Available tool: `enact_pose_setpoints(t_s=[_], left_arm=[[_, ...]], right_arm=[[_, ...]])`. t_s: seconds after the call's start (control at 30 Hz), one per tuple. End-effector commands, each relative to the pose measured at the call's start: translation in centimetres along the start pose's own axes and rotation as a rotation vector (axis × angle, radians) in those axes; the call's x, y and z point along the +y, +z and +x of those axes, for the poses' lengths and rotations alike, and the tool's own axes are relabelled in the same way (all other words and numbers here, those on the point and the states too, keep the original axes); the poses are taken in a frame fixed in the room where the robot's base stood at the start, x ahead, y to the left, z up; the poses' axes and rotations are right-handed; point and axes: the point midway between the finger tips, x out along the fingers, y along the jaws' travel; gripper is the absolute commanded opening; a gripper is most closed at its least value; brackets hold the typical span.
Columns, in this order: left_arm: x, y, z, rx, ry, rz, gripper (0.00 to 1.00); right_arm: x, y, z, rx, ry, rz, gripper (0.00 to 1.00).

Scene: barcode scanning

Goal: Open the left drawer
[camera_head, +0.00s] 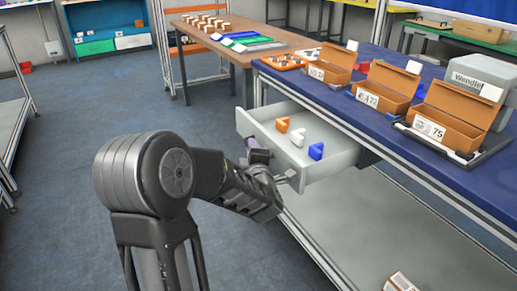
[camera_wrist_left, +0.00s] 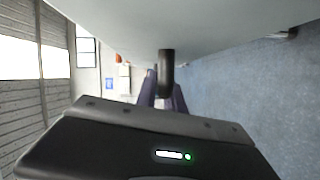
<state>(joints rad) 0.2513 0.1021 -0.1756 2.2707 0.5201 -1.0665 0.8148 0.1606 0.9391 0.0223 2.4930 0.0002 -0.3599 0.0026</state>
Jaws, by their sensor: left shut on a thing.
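The left drawer (camera_head: 335,160) is pulled out from under the blue-topped workbench, and its inside shows. Orange, white and blue blocks (camera_head: 298,138) lie in it. My left gripper (camera_head: 257,153) is at the outer face of the drawer front. In the left wrist view, my left gripper (camera_wrist_left: 163,92) is shut on the dark drawer handle (camera_wrist_left: 166,70), next to the pale drawer front (camera_wrist_left: 220,22). The handle is mostly hidden by my gripper in the head view. My right gripper is not in view.
The blue workbench top (camera_head: 318,92) carries orange bins (camera_head: 450,118) with number labels and a grey box (camera_head: 480,75). A grey lower shelf (camera_head: 390,225) lies below the drawer. A wooden table (camera_head: 225,48) stands behind. Open floor (camera_head: 60,180) lies to the left.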

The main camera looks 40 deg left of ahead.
Motion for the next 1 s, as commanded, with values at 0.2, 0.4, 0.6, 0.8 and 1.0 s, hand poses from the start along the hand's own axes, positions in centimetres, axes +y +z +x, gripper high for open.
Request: enact_pose_setpoints(t_s=[0.2, 0.4, 0.6, 0.8, 1.0], left_arm=[[-0.1, 0.1, 0.0, -0.002, -0.003, 0.001, 0.00], [-0.1, 0.1, 0.0, -0.001, -0.002, 0.001, 0.25], [0.0, 0.0, 0.0, -0.001, -0.001, 0.001, 0.34], [0.0, 0.0, -0.1, -0.001, -0.001, 0.000, 0.34], [0.1, 0.1, -1.9, -0.003, 0.000, 0.000, 0.34]], right_arm=[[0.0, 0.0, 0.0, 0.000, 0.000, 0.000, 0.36], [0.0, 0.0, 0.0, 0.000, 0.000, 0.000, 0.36], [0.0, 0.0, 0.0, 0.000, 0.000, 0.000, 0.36], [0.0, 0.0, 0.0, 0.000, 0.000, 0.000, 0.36], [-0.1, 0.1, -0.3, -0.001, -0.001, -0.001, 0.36]])
